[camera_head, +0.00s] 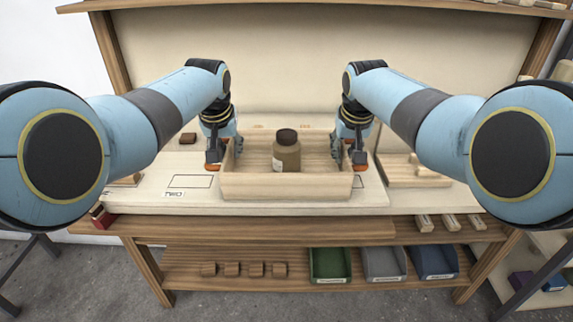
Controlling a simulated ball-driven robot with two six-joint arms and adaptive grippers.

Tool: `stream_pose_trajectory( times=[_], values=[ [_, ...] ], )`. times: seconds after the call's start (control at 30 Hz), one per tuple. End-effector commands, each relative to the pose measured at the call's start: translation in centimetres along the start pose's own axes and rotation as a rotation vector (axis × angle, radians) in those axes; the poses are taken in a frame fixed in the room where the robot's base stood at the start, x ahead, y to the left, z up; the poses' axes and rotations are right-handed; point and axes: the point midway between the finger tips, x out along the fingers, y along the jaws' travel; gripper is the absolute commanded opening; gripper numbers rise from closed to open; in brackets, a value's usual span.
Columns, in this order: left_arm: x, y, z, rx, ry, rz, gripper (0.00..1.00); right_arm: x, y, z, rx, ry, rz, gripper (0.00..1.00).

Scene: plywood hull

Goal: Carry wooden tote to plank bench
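The wooden tote (285,187), an open light-wood box, is in the middle of the workbench (150,192). I cannot tell whether it rests on the pale top or is slightly above it. A brown bottle (287,155) with a dark cap and a pale label stands upright inside it. My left gripper (224,153) is at the tote's left wall and my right gripper (349,153) is at its right wall. Each has fingers on both sides of the wall, but whether they press on it is unclear. I cannot tell which surface is the plank bench.
A small brown block (188,138) lies at the back left. A wooden tray (412,175) is right of the tote. A red object (102,217) is at the front left edge. Green (330,264), grey (383,263) and blue (434,262) bins and several blocks are on the lower shelf.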

Motion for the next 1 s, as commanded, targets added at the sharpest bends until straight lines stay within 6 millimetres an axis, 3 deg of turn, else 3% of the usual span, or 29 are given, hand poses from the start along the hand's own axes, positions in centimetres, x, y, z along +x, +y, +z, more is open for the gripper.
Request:
stream_pose_trajectory(
  times=[0.13, 0.23, 0.3, 1.0],
  values=[
    [-0.02, -0.02, -0.02, 0.000, 0.000, 0.000, 0.20, -0.01, 0.02, -0.01, 0.000, 0.000, 0.000, 0.14],
    [-0.02, -0.03, -0.02, 0.000, 0.000, 0.000, 0.08, -0.01, 0.02, 0.00, 0.000, 0.000, 0.000, 0.03],
    [-0.02, -0.03, -0.01, 0.000, 0.000, 0.000, 0.00, -0.01, 0.02, 0.00, 0.000, 0.000, 0.000, 0.00],
    [-0.54, -0.02, -0.33, 0.000, 0.003, 0.000, 0.00, -0.52, 0.01, -0.31, -0.001, 0.003, 0.000, 0.00]
  ],
)
